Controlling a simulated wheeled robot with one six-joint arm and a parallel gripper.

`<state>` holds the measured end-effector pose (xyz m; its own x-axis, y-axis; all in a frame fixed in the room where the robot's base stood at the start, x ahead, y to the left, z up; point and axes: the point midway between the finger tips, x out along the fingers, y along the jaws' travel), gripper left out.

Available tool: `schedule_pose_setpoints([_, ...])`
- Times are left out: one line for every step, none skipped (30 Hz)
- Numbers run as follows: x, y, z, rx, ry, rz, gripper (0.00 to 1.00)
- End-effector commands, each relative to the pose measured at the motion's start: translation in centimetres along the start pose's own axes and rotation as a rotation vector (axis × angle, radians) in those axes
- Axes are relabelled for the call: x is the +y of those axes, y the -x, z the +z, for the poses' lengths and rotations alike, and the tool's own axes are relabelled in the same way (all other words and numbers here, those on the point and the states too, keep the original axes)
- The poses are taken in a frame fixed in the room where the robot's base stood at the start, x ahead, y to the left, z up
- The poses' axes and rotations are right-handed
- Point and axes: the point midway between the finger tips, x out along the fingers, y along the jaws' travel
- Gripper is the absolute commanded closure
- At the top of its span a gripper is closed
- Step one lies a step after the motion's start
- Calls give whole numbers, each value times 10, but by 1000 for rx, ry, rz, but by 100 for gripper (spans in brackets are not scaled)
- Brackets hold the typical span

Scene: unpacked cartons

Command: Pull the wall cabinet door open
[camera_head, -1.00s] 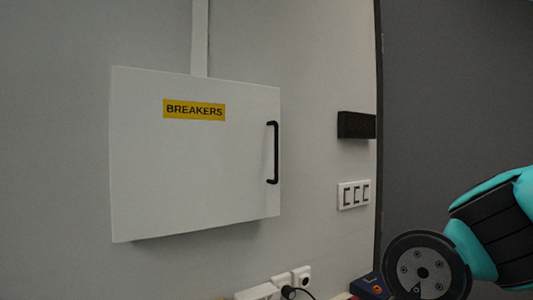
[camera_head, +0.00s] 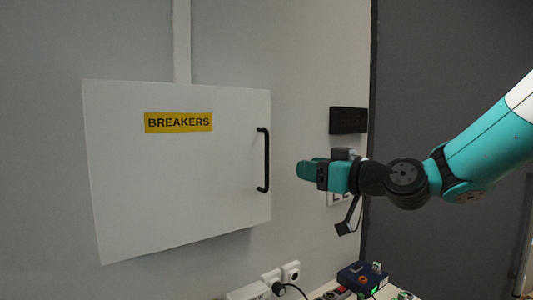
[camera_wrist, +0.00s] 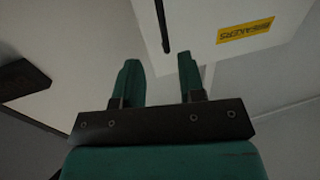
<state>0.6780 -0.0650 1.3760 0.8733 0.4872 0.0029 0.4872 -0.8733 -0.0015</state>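The wall cabinet door (camera_head: 190,190) is white, with a yellow BREAKERS label (camera_head: 178,122), and looks shut. Its black vertical bar handle (camera_head: 263,160) is on the right side. My gripper (camera_head: 304,171) is to the right of the handle, apart from it, at about the handle's lower half in the head view. In the wrist view my gripper (camera_wrist: 160,75) shows two green fingers spread apart with nothing between them. The handle also shows in the wrist view (camera_wrist: 162,25), beyond the fingertips, and the door (camera_wrist: 225,15) fills the upper right there.
A black box (camera_head: 348,121) is on the wall right of the cabinet, with a white switch panel (camera_head: 334,199) partly hidden behind my arm. Below are sockets with a plug (camera_head: 280,287) and a table with a blue device (camera_head: 360,277).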

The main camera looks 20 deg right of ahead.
Motion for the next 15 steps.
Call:
schedule_pose_setpoints([-2, -14, -6, -3, -2, -8, 63])
schedule_pose_setpoints([-3, -21, -5, -3, -2, -8, 63])
schedule_pose_setpoints([-2, -30, -6, -4, -3, -7, 63])
schedule_pose_setpoints([-2, -37, -6, -4, -2, -7, 63])
schedule_pose_setpoints([-2, -44, -5, -4, -2, -7, 63])
schedule_pose_setpoints([-2, -53, -6, -4, -1, -7, 63])
schedule_pose_setpoints([-2, -60, -6, -5, -1, -6, 63])
schedule_pose_setpoints([-2, -67, -6, -4, -2, -6, 63])
schedule_pose_setpoints([-3, -76, -5, -5, -2, -6, 63])
schedule_pose_setpoints([-3, -82, -5, -4, -2, -6, 63])
schedule_pose_setpoints([-2, -88, -5, -4, -2, -4, 63])
schedule_pose_setpoints([-2, -96, -4, -5, -1, -5, 63])
schedule_pose_setpoints([-2, -101, -4, -4, -1, -5, 63])
schedule_pose_setpoints([-2, -106, -4, -4, 0, -4, 63])
schedule_pose_setpoints([-2, -111, -4, -3, -1, -4, 63])
